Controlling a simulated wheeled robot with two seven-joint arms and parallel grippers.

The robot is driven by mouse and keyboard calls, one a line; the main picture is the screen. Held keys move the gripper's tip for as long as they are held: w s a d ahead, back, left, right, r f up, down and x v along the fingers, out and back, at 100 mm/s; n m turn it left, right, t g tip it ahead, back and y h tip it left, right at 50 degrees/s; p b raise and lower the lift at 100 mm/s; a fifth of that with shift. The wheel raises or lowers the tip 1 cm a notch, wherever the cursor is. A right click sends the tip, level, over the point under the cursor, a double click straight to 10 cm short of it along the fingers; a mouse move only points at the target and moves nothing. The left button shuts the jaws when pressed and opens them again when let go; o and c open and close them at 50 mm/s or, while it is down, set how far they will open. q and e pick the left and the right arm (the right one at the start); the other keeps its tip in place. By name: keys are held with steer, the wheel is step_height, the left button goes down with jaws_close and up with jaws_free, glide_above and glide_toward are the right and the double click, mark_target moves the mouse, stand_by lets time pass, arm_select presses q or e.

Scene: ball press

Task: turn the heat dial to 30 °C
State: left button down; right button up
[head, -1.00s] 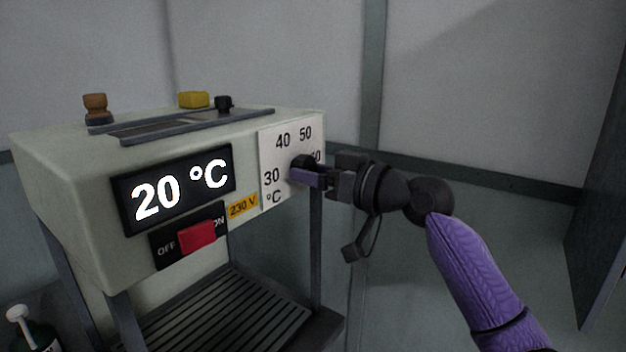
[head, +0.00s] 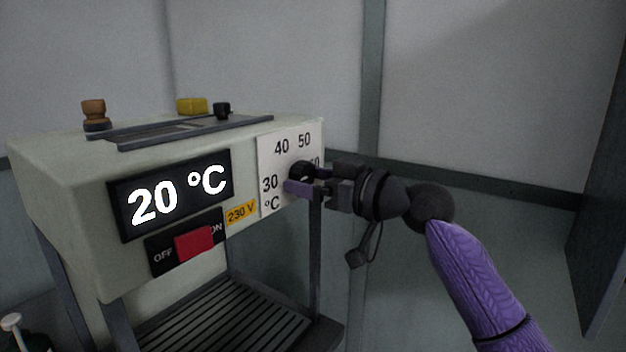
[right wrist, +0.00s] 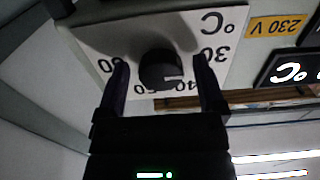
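The heat dial (head: 301,169) is a dark round knob on a white scale plate (head: 268,150) with 30, 40, 50 and 60 marked. In the right wrist view the dial (right wrist: 160,69) stands between the two fingers of my right gripper (right wrist: 163,82), with a gap on each side. A pale mark shows on the knob's right lower part; its exact reading is hard to tell. My right gripper (head: 299,180) also shows in the head view, open around the dial. The display (head: 172,194) reads 20 °C. My left gripper is not in view.
A red switch (head: 195,245) between OFF and ON sits below the display, by a yellow 230 V label (head: 241,211). A brown knob (head: 95,114) and a yellow block (head: 191,106) are on top. A slatted tray (head: 230,315) lies below. The right side is free.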

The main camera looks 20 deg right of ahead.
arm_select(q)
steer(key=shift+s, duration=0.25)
arm_select(e)
steer(key=shift+s+d, duration=0.1)
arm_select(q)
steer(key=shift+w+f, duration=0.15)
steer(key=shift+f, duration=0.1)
arm_select(e)
steer(key=v, duration=0.9)
steer(key=shift+s+d, duration=0.2)
steer(key=shift+s, duration=0.05)
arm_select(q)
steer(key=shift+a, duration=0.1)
